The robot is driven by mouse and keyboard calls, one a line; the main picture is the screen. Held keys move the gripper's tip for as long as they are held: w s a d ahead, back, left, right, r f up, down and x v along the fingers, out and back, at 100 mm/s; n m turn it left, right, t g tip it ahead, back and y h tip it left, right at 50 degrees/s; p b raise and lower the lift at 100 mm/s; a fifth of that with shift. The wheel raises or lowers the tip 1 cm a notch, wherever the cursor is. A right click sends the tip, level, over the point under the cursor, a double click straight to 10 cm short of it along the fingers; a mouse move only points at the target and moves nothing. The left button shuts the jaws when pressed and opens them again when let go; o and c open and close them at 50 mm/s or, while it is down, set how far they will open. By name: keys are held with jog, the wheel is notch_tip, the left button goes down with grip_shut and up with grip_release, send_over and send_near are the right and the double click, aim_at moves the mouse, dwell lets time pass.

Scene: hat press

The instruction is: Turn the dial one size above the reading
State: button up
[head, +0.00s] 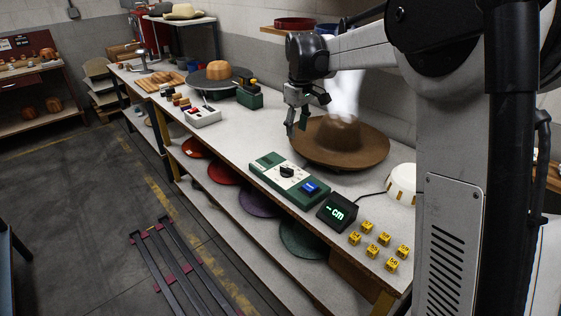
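A green control box (290,182) lies on the long bench, with a black dial (287,171) on a white face with markings too small to read. A blue part (310,187) sits at the box's right end.
Several yellow numbered cubes (371,250) stand at the bench's near end. A white box (203,116) with coloured parts and a dark-brimmed hat (215,75) are farther left. Bench left of the control box is clear.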

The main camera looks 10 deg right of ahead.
jog(key=n+g, duration=0.1)
jog(key=n, duration=0.1)
send_over(288, 168)
notch_tip(288, 168, down, 5)
jog(key=f, duration=0.1)
notch_tip(288, 168, down, 14)
jog(key=shift+s+r+p, duration=0.1)
jog(key=shift+r+p, duration=0.05)
jog(key=shift+p, duration=0.35)
jog(key=shift+c, duration=0.2)
grip_shut()
